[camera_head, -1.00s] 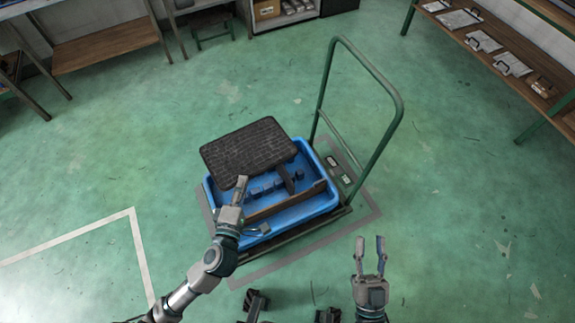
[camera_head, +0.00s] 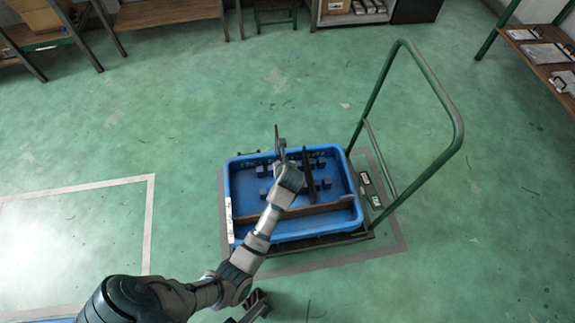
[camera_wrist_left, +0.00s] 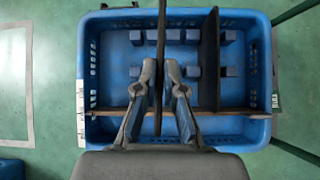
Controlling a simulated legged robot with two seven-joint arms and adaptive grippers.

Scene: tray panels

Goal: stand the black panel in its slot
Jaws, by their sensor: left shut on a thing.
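The black panel (camera_wrist_left: 161,40) is upright and edge-on between the fingers of my left gripper (camera_wrist_left: 160,72), which is shut on it. In the head view the panel shows as a thin dark strip (camera_head: 277,138) at my left gripper (camera_head: 283,164), above the blue tray (camera_head: 229,190). In the left wrist view it lines up between columns of small blue blocks (camera_wrist_left: 136,37). I cannot tell whether its lower edge touches the tray floor. Another dark panel (camera_head: 309,172) stands upright in the tray, to the right of it.
A brown board (camera_wrist_left: 110,112) crosses the front part of the tray. The tray sits on a cart with a tall green handle (camera_head: 458,130) on its right. Benches (camera_head: 165,12) stand along the back. The floor around the cart is clear.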

